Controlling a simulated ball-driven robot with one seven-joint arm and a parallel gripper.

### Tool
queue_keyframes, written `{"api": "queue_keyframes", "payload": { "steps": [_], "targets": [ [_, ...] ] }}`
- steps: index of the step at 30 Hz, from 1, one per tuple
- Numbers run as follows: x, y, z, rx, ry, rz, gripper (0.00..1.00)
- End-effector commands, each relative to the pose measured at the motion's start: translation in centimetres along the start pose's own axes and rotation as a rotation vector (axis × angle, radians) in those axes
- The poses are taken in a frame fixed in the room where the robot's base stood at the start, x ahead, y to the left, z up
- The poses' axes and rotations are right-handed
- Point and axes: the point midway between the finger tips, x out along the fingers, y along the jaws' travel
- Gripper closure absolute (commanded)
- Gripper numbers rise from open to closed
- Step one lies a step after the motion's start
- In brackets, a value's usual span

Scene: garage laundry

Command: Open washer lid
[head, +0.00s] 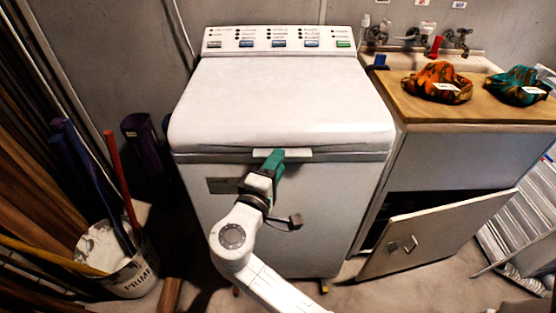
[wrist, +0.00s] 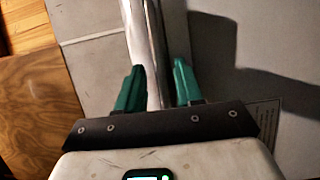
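The washer (head: 290,215) stands upright against the wall, with its white lid (head: 285,100) shut flat. A pale handle tab (head: 300,153) sticks out at the middle of the lid's front edge. My gripper (head: 273,160) has its green fingers raised to this front edge, at the left part of the tab. In the wrist view the fingers of my gripper (wrist: 158,85) are apart, with a shiny metal strip (wrist: 146,50) running between them. Whether either finger touches the strip I cannot tell. The fingertips partly hide the tab in the head view.
A control panel (head: 280,38) runs along the washer's back. At right is a wooden counter (head: 480,108) with two cloth bundles, and a cabinet door (head: 435,235) hangs open below. A bucket (head: 125,270) with poles stands at left.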

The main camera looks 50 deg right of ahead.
Motion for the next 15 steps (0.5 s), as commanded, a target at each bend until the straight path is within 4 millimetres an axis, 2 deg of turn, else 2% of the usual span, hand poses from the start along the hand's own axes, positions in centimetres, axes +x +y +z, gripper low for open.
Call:
{"api": "queue_keyframes", "payload": {
  "steps": [6,15],
  "targets": [
    [1.5,0.0,0.0,0.001,0.001,0.000,0.64],
    [1.6,0.0,0.0,0.001,0.000,0.000,0.66]
  ]
}}
